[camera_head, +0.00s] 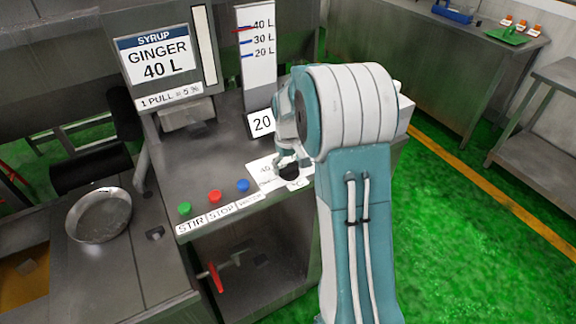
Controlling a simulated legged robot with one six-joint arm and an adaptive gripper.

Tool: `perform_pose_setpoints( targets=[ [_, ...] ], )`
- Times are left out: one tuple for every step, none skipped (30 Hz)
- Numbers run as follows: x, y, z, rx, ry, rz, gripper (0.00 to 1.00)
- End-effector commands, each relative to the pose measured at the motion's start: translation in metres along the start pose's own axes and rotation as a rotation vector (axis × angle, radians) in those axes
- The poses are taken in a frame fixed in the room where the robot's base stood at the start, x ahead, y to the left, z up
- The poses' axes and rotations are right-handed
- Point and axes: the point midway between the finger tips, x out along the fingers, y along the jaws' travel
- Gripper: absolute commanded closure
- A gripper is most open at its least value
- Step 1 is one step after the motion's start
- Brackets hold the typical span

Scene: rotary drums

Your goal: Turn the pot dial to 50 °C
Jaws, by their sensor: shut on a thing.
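The pot dial (290,172) is a dark round knob on a white label plate at the right of the metal counter. Part of the plate is hidden by my gripper, and its printed numbers are mostly unreadable; a "40" shows at its upper left and a "°C" at its lower edge. My gripper (288,166) points down over the dial, with its fingers shut on it. The exact angle of the dial cannot be read.
Green, red and blue buttons (214,197) labelled STIR, STOP and a third word sit left of the dial. A syrup sign (156,58), a litre gauge (258,50) and a "20" card (262,122) stand behind. A metal pan (98,216) lies at left.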

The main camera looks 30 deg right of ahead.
Motion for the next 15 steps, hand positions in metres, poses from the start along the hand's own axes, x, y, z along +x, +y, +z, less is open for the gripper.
perform_pose_setpoints(
  targets=[
    [0.001,-0.0003,0.0002,0.007,-0.002,-0.001,0.59],
    [0.0011,-0.0003,0.0002,0.013,-0.002,-0.001,0.59],
    [0.0011,-0.0003,0.0002,0.022,-0.002,-0.001,0.59],
    [0.0012,-0.0003,0.0002,0.031,-0.002,-0.001,0.59],
    [0.0012,-0.0003,0.0002,0.043,-0.002,-0.001,0.59],
    [0.0013,-0.0003,0.0001,0.06,-0.003,-0.001,0.59],
    [0.0014,-0.0003,0.0001,0.076,-0.003,-0.001,0.59],
    [0.0014,-0.0004,0.0001,0.092,-0.003,-0.001,0.59],
    [0.0014,-0.0004,0.0,0.117,-0.003,-0.001,0.59],
    [0.0015,-0.0004,0.0,0.138,-0.003,-0.001,0.59],
    [0.0015,-0.0004,-0.0001,0.159,-0.003,-0.001,0.59],
    [0.0016,-0.0004,-0.0002,0.191,-0.003,-0.001,0.59],
    [0.0016,-0.0004,-0.0002,0.217,-0.003,-0.001,0.59],
    [0.0016,-0.0004,-0.0003,0.243,-0.003,-0.001,0.59],
    [0.0017,-0.0003,-0.0003,0.279,-0.004,-0.001,0.59]
  ],
)
